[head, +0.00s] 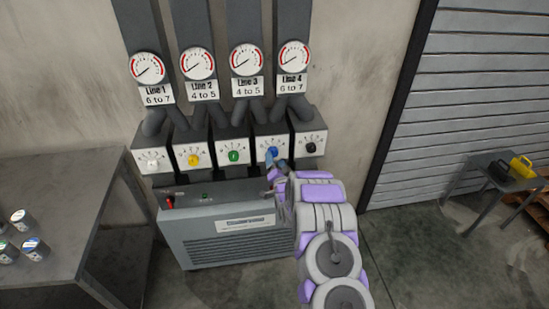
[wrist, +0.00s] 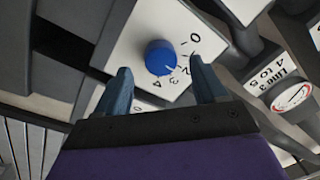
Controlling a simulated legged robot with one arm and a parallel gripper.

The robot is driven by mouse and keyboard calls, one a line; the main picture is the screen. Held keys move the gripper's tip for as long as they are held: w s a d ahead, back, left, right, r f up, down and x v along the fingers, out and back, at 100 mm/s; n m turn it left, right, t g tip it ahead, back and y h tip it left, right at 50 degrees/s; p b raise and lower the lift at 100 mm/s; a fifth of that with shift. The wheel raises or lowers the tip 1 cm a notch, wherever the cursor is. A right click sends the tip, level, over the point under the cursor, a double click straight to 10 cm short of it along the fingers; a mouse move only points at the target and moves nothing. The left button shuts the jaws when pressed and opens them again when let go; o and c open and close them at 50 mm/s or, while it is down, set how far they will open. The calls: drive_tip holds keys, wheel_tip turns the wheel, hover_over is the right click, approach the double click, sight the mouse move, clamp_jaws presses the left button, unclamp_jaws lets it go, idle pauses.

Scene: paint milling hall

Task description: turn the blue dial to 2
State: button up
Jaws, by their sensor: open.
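The blue dial (wrist: 160,57) is a round knob on a white plate with black numbers around it. In the head view the blue dial (head: 273,152) is on the fourth box from the left, below the Line 4 gauge. My gripper (wrist: 160,68) is open, with one blue-grey finger on each side of the dial in the wrist view. Whether the fingers touch it I cannot tell. The numbers 0, 2, 3 and 4 are readable; which one the dial points to is not clear. In the head view my gripper (head: 276,166) partly covers the area just below the dial.
White (head: 152,166), yellow (head: 193,160), green (head: 233,156) and black (head: 311,148) dials sit in the same row. A grey cabinet (head: 227,236) stands below. A metal table (head: 70,195) with cans is at left; a small table (head: 490,190) is at right.

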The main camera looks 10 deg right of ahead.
drive_tip(key=s+f+p, duration=0.1)
drive_tip(key=s+p, duration=0.1)
drive_tip(key=s, duration=1.2)
drive_tip(key=shift+s+d, duration=0.2)
drive_tip(key=shift+d, duration=0.1)
drive_tip(key=shift+f, duration=0.1)
drive_tip(key=s+a+r+n+g, duration=0.1)
drive_tip(key=s+r+n+g, duration=0.4)
drive_tip(key=s+r+g, duration=0.5)
drive_tip(key=s+r+n+g, duration=0.1)
drive_tip(key=s+r+g, duration=0.2)
drive_tip(key=s, duration=1)
drive_tip(key=s+r+n+g, duration=0.1)
drive_tip(key=s+r+g, duration=0.3)
drive_tip(key=s, duration=0.9)
drive_tip(key=s+r+n+g, duration=0.1)
drive_tip(key=s+r+g, duration=0.2)
drive_tip(key=s+r, duration=0.4)
drive_tip(key=s, duration=0.5)
drive_tip(key=shift+s+n+g+h, duration=0.3)
drive_tip(key=shift+s, duration=0.1)
